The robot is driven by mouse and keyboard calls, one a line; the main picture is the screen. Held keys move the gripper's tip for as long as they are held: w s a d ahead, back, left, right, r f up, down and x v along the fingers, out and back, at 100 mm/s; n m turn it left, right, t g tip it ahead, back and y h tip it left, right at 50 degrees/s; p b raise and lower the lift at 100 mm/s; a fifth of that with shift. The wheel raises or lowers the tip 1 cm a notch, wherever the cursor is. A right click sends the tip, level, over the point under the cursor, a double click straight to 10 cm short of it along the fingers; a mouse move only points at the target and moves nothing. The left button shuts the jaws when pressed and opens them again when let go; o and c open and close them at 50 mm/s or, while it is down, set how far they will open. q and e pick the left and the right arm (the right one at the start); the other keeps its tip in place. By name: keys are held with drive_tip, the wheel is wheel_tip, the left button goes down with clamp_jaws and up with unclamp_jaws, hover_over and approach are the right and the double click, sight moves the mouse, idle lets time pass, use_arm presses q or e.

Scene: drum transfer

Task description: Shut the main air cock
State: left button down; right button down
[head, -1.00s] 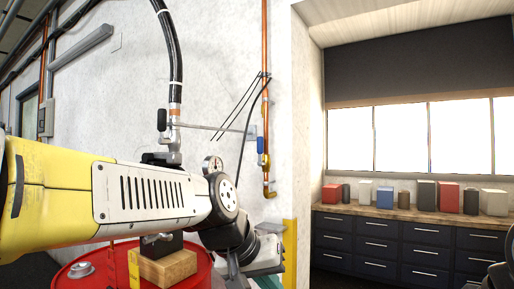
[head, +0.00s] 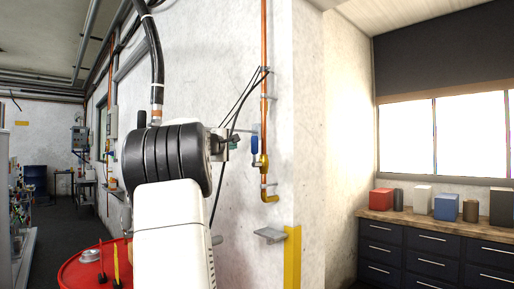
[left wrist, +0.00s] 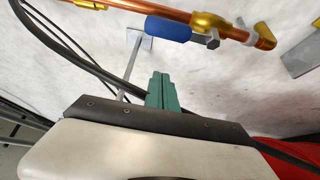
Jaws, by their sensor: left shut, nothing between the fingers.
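The main air cock is a brass valve (head: 259,162) on a copper pipe (head: 263,60) on the white wall. Its blue lever (head: 254,148) lies upright alongside the pipe. The lever (left wrist: 168,29) and valve body (left wrist: 208,22) also show in the left wrist view. My left gripper (head: 231,140) is just left of the lever in the head view, partly hidden behind my wrist. In the left wrist view its green fingers (left wrist: 162,90) are together and empty, with a visible gap to the lever. My right gripper is out of view.
A red drum (head: 78,273) stands at the lower left. A black hose (head: 154,60) hangs on the wall, and thin black cables run beside the pipe. A grey bracket (head: 270,235) juts out below the cock. A cabinet bench (head: 430,240) is at the right.

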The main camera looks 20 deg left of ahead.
sight(255, 151)
use_arm(q)
drive_tip(key=w+d, duration=0.3)
drive_tip(key=w, duration=0.2)
drive_tip(key=shift+w, duration=0.25)
drive_tip(key=shift+d, duration=0.1)
idle(0.5)
drive_tip(key=shift+d+m, duration=0.2)
drive_tip(key=shift+m, duration=0.1)
